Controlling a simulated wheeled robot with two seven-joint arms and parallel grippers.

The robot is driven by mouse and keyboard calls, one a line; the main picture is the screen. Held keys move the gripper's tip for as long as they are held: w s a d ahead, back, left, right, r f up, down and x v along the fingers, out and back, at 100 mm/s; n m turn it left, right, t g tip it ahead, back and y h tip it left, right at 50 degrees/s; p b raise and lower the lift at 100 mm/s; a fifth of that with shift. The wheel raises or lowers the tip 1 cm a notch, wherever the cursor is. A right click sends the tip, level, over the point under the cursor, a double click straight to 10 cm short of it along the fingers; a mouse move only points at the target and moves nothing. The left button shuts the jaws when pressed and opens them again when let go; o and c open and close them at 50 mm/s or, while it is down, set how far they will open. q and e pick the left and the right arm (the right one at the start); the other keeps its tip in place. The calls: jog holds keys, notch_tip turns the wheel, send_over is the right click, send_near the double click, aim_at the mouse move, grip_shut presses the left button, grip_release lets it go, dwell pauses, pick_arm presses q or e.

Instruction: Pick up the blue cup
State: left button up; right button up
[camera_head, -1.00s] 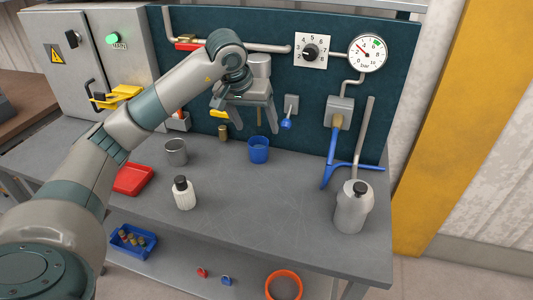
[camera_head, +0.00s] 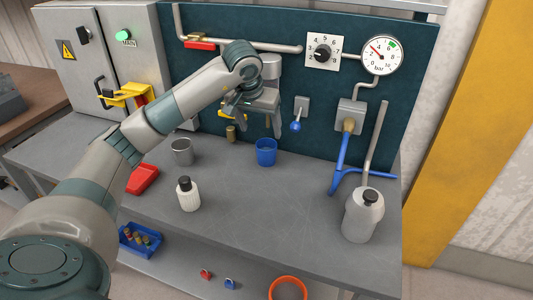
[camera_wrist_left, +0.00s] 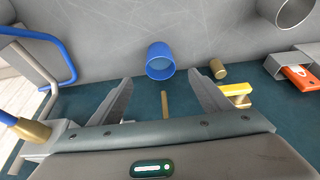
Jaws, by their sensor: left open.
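The blue cup (camera_head: 266,152) stands upright on the grey workbench (camera_head: 240,215), near the teal back panel. In the left wrist view the blue cup (camera_wrist_left: 160,62) shows just beyond the space between the two fingertips. My left gripper (camera_head: 256,124) is open and empty, above the cup and close to the panel. Its fingers (camera_wrist_left: 160,80) are spread apart in the left wrist view and do not appear to touch the cup. My right gripper is not in view.
A grey metal cup (camera_head: 182,152), a small brass cylinder (camera_head: 230,133) and a white bottle with black cap (camera_head: 188,195) stand left of the cup. A grey canister (camera_head: 361,217) and blue-handled pipe (camera_head: 345,165) are right. The bench centre is clear.

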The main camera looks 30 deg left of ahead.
aim_at(266, 153)
pick_arm(q)
jog(key=p+x, duration=0.2)
jog(key=x, duration=0.6)
jog(key=shift+w+f, duration=0.15)
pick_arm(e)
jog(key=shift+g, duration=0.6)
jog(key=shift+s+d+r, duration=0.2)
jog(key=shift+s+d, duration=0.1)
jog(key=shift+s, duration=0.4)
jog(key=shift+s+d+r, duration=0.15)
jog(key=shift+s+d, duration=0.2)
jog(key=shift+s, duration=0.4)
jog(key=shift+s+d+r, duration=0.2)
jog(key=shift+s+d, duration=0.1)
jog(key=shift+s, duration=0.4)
pick_arm(q)
jog(key=shift+p+x, duration=0.75)
jog(key=shift+x, duration=2.15)
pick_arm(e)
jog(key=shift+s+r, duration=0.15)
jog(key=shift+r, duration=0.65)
pick_arm(q)
jog(key=c, duration=1.2)
jog(key=shift+w+r, duration=0.1)
jog(key=shift+r, duration=0.1)
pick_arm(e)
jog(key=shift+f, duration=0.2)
